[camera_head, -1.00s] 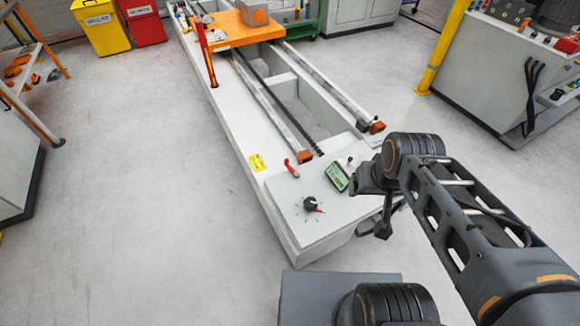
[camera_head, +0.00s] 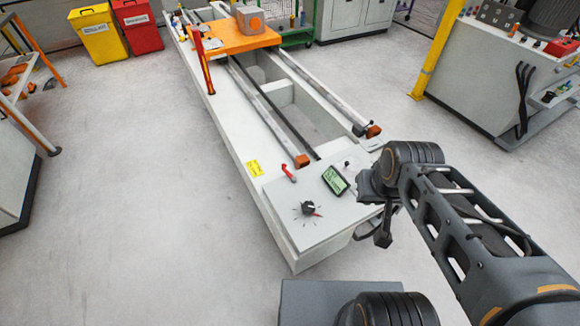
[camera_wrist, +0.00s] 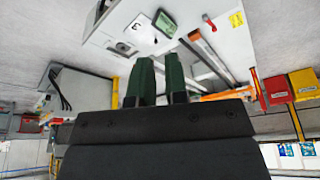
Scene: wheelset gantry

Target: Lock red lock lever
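A small red lever (camera_head: 289,173) stands on the white top of the gantry's near end, left of the green-screened display (camera_head: 335,180). It also shows near the top of the wrist view (camera_wrist: 209,21). A taller red lever (camera_head: 203,62) stands upright farther along the left rail, by the orange carriage (camera_head: 235,40). My gripper (camera_wrist: 161,62) shows two green fingers with a narrow gap and nothing between them. It is apart from both levers. In the head view, my arm reaches over the right corner of the gantry's near end, and the fingers are not clear there.
A black knob with a red pointer (camera_head: 308,208) is on the near panel. Orange end blocks (camera_head: 302,160) cap the rails. A grey machine (camera_head: 495,90) and yellow post (camera_head: 437,55) stand to the right. The floor left of the gantry (camera_head: 150,190) is clear.

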